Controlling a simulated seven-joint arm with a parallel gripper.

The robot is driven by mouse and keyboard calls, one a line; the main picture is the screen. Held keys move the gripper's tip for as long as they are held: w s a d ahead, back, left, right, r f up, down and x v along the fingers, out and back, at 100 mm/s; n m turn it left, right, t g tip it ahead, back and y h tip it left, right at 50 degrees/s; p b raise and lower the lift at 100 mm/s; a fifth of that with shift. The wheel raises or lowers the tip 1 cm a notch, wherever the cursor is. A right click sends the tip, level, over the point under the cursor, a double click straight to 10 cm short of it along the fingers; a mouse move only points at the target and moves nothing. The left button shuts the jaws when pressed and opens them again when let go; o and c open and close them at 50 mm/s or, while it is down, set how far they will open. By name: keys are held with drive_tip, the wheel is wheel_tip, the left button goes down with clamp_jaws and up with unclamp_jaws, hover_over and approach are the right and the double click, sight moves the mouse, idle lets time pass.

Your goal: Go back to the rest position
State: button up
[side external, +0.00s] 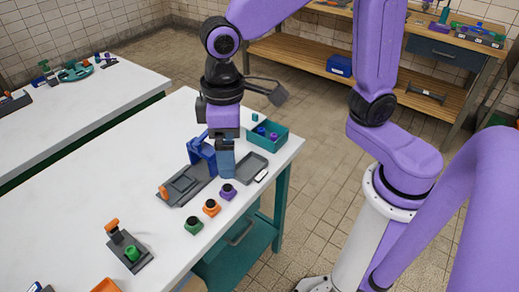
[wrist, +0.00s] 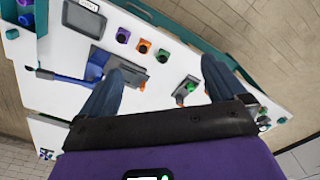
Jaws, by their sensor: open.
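My gripper (side external: 227,163) hangs over the white table (side external: 120,180), pointing down. In the wrist view its two dark blue fingers (wrist: 165,72) are wide apart with nothing held between them. In the side view the fingers appear beside a grey fixture (side external: 186,187) with a blue lever part (side external: 202,153). That fixture also shows in the wrist view (wrist: 128,70), partly behind one finger. I cannot tell the exact height of the fingertips above the table.
Purple (side external: 228,192), orange (side external: 211,208) and green (side external: 193,226) blocks stand along the near edge. A grey tray (side external: 251,166) and a teal bin (side external: 284,136) holding small parts are at the table's right end. A fixture with an orange handle (side external: 125,245) stands nearer.

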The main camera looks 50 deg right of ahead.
drive_tip(key=s+d+f+n, duration=0.2)
drive_tip(key=s+d+n, duration=0.2)
drive_tip(key=s+d, duration=0.9)
drive_tip(key=d, duration=0.2)
drive_tip(key=shift+s+d+n, duration=0.25)
drive_tip(key=shift+d+n, duration=0.05)
drive_tip(key=shift+d, duration=0.1)
drive_tip(key=shift+f, duration=0.1)
